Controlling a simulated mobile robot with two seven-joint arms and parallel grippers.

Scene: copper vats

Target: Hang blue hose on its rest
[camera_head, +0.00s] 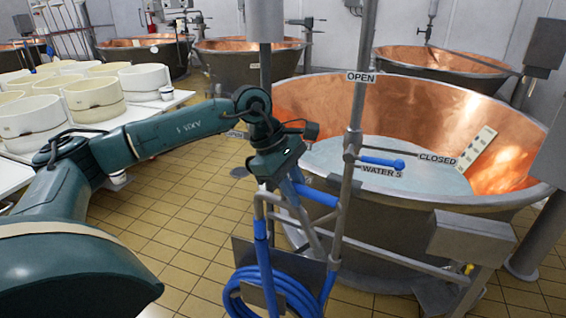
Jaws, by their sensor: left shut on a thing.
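My left arm comes in from the left, and its gripper (290,184) points down beside the metal pipe stand. It is shut on the blue hose (317,194) near its upper end. The fingertips are small and partly hidden. The lower hose hangs in coils at a grey plate on the stand, at the bottom of the view. A straight blue length rises from the coils on the left. I cannot clearly make out which part of the bent metal tubing (330,232) is the hose rest. My right gripper is not in view.
A large copper vat (300,98) holding pale liquid stands just behind the stand. A blue-handled valve (382,162) sticks out by the "CLOSED" label. A grey box (472,238) is at the right. White tubs (94,98) stand on a table at the left. Tiled floor is clear between.

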